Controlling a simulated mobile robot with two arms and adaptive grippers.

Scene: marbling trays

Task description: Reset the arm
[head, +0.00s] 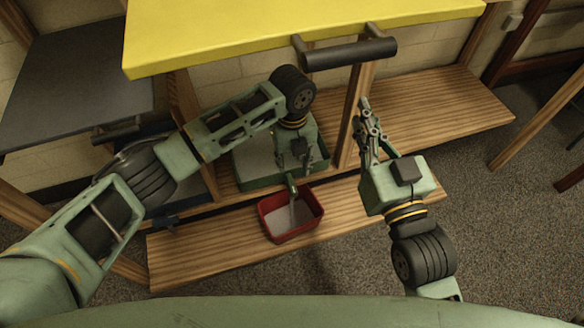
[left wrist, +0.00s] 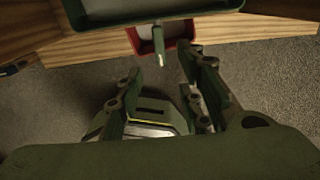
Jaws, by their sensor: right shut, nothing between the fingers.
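My left gripper (head: 292,165) hangs over the back edge of a small red tray (head: 266,224), in front of a green tray (head: 263,182). In the left wrist view its fingers (left wrist: 160,72) are spread apart with nothing held. A tool with a green handle (head: 291,183) leans in the red tray, close to the left fingertips; its handle (left wrist: 158,45) also shows in the left wrist view. My right gripper (head: 365,106) is raised at the right, fingers together and empty, pointing up toward the dark bar handle. The left arm partly hides the green tray.
A yellow panel (head: 300,28) with a dark bar handle (head: 349,54) overhangs the wooden shelf (head: 440,112). A wooden post (head: 350,118) stands between the arms. A dark grey top (head: 75,80) is at the left. Carpeted floor (head: 480,230) is clear at the right.

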